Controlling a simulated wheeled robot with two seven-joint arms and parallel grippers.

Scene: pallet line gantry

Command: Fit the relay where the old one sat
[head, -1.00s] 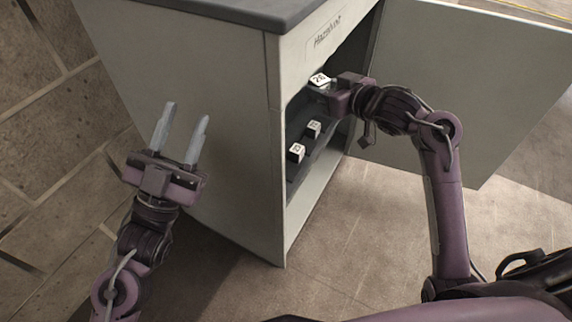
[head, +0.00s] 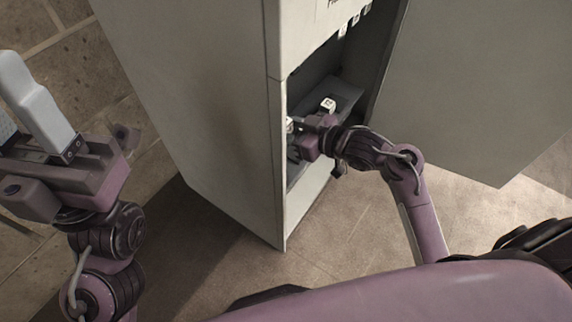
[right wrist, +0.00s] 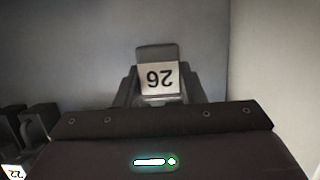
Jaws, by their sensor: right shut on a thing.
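In the right wrist view a relay (right wrist: 157,78) with a pale label reading 26, upside down in that view, sits between the fingers of my right gripper (right wrist: 158,98). In the head view my right gripper (head: 298,123) reaches into the open cabinet, low in its opening, and is shut on that relay. A white-topped piece (head: 290,124) shows at its fingertips; I cannot tell if it is the held relay. Another white-topped relay (head: 328,104) stands just behind the gripper. My left gripper (head: 25,110) is open and empty, outside the cabinet at the left.
The cabinet (head: 200,90) has its door (head: 470,90) open to the right. Several small white-faced pieces (head: 354,20) line the upper opening. In the wrist view dark blocks (right wrist: 38,120) and a label reading 22 (right wrist: 14,172) lie at the left. The floor in front is clear.

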